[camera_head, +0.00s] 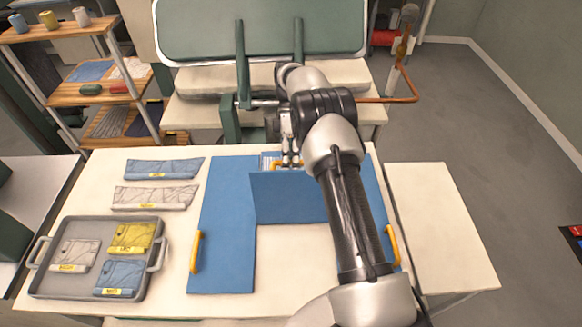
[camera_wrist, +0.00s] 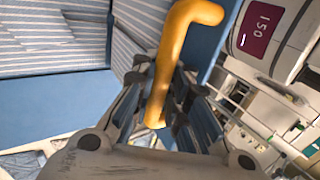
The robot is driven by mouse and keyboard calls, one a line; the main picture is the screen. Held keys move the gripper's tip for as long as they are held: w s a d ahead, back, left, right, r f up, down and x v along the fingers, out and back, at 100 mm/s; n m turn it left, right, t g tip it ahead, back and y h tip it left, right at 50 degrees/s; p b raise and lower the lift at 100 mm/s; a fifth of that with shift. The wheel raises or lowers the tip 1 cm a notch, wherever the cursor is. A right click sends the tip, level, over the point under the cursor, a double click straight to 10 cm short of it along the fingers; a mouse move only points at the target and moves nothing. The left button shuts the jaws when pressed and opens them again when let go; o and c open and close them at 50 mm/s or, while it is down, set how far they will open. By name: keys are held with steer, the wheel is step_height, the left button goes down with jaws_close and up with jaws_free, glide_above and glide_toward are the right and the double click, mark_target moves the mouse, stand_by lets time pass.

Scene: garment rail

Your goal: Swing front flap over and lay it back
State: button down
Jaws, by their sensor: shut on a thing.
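The blue folding board (camera_head: 225,225) lies on the cream table with a yellow handle (camera_head: 196,251) on its left panel. Its front flap (camera_head: 288,197) is raised off the table and stands steeply. My gripper (camera_head: 290,160) is at the flap's upper edge, shut on the flap's yellow handle (camera_wrist: 170,65), which shows between the fingers in the wrist view. Blue-and-white striped cloth (camera_wrist: 50,35) lies behind the flap; only a sliver shows in the head view. The flap and my arm hide most of the board's middle and right panel.
A grey tray (camera_head: 38,283) with folded cloths stands at the left. Two flat cloth pieces, one blue (camera_head: 165,168) and one pale (camera_head: 150,198), lie behind it. A green post stand (camera_head: 243,70) rises behind the board. Bare table shows in front of the flap.

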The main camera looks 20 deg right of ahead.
steer(key=shift+w+r, duration=0.25)
steer(key=shift+r, duration=0.1)
steer(key=c, duration=1.6)
jaws_free()
steer(key=shift+s+f, duration=0.1)
steer(key=shift+f, duration=0.05)
steer(key=shift+o, duration=0.2)
